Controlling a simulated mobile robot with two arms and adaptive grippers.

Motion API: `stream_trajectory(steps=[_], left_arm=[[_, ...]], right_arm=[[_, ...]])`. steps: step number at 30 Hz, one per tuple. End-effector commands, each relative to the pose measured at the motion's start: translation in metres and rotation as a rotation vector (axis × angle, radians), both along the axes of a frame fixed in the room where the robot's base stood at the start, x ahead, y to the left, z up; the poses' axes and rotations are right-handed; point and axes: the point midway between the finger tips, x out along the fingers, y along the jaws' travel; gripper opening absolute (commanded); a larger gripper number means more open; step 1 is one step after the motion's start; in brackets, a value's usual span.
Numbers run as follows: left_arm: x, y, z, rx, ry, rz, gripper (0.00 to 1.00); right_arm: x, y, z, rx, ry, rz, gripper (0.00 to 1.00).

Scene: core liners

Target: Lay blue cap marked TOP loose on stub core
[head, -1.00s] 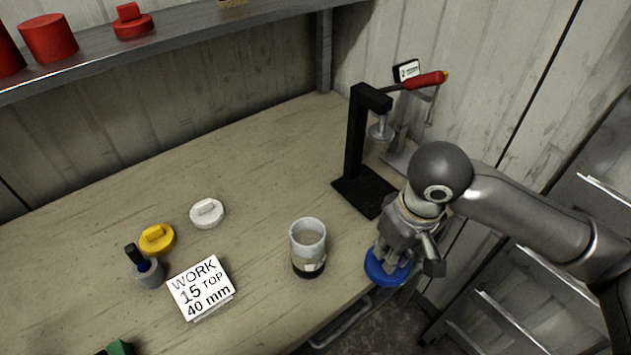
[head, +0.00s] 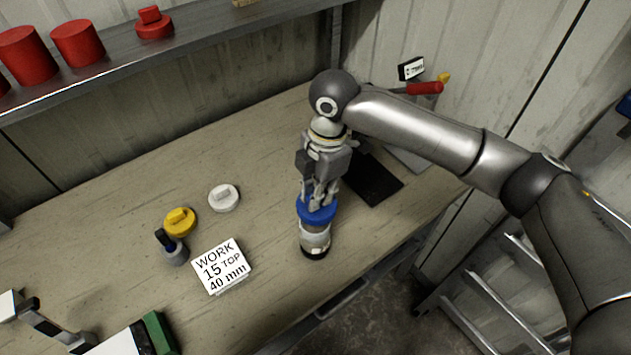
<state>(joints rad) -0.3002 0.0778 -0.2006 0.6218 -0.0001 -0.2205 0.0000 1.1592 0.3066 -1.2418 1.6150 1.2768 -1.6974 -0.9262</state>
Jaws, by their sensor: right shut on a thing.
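The blue cap (head: 317,213) is in my right gripper (head: 318,200), which is shut on it from above. The cap is at the upper end of the stub core (head: 315,238), a pale clear cylinder with a dark base standing upright on the bench. The cap covers the core's mouth in this view. I cannot tell whether it rests on the rim or is just above it. Any TOP mark on the cap is hidden by the gripper. My left gripper is not in view.
A white card (head: 221,266) reads WORK 15 TOP 40 mm. Yellow (head: 179,221) and white (head: 223,198) caps lie left of the core, with a grey pot (head: 174,250) nearby. The press's black base (head: 372,180) is behind my right arm. Red items stand on the shelf (head: 180,50).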

Motion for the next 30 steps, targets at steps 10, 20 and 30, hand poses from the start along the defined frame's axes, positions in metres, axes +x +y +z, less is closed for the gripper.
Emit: stream_trajectory(steps=[10, 20, 30], left_arm=[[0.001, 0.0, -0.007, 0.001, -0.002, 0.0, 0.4], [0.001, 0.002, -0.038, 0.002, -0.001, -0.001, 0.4], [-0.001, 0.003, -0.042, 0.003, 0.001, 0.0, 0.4]], right_arm=[[0.002, 0.004, -0.006, 0.0, -0.001, 0.057, 0.0], [0.002, 0.004, -0.032, 0.0, -0.001, 0.055, 0.0], [0.002, 0.004, -0.048, 0.0, 0.0, 0.054, 0.0]])
